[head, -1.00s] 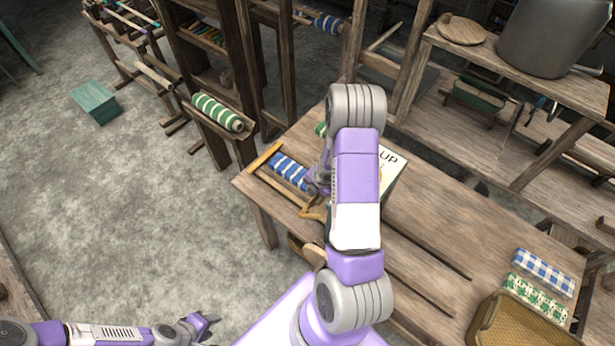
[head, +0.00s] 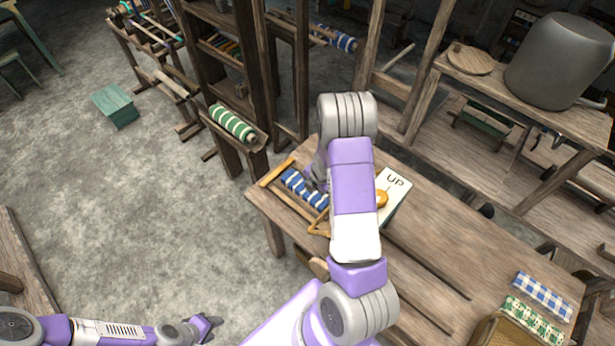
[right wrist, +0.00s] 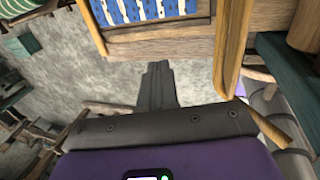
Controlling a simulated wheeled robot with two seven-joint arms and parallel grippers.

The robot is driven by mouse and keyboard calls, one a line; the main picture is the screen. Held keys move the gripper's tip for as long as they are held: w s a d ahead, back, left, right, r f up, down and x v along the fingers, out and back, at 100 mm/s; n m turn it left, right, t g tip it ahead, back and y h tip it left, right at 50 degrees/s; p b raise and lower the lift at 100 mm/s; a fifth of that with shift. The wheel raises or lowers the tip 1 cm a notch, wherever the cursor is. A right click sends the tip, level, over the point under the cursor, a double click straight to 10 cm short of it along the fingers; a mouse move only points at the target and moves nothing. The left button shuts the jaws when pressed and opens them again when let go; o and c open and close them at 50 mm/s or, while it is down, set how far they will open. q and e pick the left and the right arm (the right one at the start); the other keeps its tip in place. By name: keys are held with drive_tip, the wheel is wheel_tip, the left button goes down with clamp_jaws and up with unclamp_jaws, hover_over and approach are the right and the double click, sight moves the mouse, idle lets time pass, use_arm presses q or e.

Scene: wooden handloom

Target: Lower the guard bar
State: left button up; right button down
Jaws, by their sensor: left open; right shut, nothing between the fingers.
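A small wooden frame with blue-and-white striped cloth (head: 303,188) sits at the left end of the table. A light wooden bar (head: 277,172) runs along its left side, and another light wooden piece (head: 318,224) is at its near right end. Which piece is the guard bar I cannot tell. My right gripper is over the frame, mostly hidden by my own arm in the head view. In the right wrist view my right gripper (right wrist: 156,75) is shut and empty, below the striped cloth (right wrist: 150,10) and left of a wooden bar (right wrist: 233,45). My left gripper (head: 208,326) is open, away from the table.
A white card marked UP (head: 397,184) with a round orange piece (head: 381,198) stands right of my arm. Folded checked cloths (head: 543,295) and a basket (head: 497,332) are at the table's right end. A green-striped roll (head: 233,123) is behind left.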

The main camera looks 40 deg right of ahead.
drive_tip(key=shift+w+a+r, duration=0.1)
drive_tip(key=shift+w+r, duration=0.4)
drive_tip(key=shift+r, duration=0.4)
drive_tip(key=shift+w+a+r, duration=0.1)
drive_tip(key=shift+w+r, duration=0.4)
drive_tip(key=shift+r, duration=0.35)
drive_tip(key=s+a+f+m+y, duration=0.2)
drive_tip(key=a+f+m, duration=0.3)
drive_tip(key=a, duration=0.5)
drive_tip(key=s+a+f+m+y, duration=0.1)
drive_tip(key=s+a+f+m, duration=0.15)
drive_tip(key=a+m, duration=0.55)
drive_tip(key=s+a+f+m+g, duration=0.2)
drive_tip(key=s+a+m+g, duration=0.1)
drive_tip(key=s+a+m, duration=0.75)
wheel_tip(320, 180, down, 19)
drive_tip(key=a+n+b, duration=0.1)
drive_tip(key=b, duration=1.8)
drive_tip(key=shift+a+n+y, duration=0.35)
drive_tip(key=shift+y, duration=0.05)
